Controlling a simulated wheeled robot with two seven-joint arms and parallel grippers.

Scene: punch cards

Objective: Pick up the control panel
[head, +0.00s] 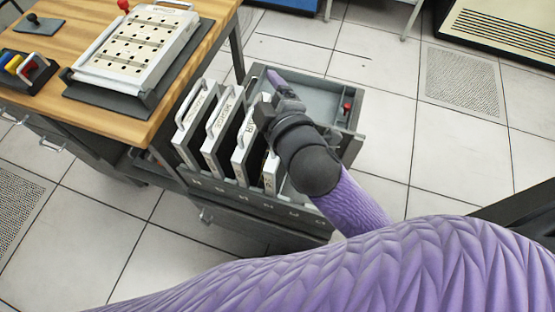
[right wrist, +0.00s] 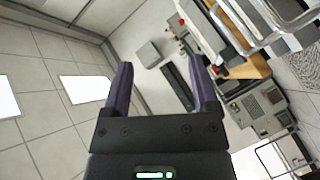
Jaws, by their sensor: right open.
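Several white panels with bar handles stand upright in slots of a grey drawer in the head view, among them the leftmost one (head: 196,122) and a labelled one (head: 247,145). Another white panel (head: 137,47), with dark holes and side rails, lies on a dark tilted base on the wooden desk. I cannot tell which is the control panel. My right gripper (head: 272,82) is over the drawer, beside the upright panels, and its wrist hides part of the row. In the right wrist view its fingers (right wrist: 161,72) are apart with nothing between them. My left gripper is not in view.
The open drawer (head: 348,146) has a red-knobbed piece (head: 346,107) at its right end. The wooden desk (head: 215,18) also bears a rack (head: 25,70) of coloured items and a small dark stand (head: 38,24). Tiled floor (head: 385,75) is clear right of the drawer.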

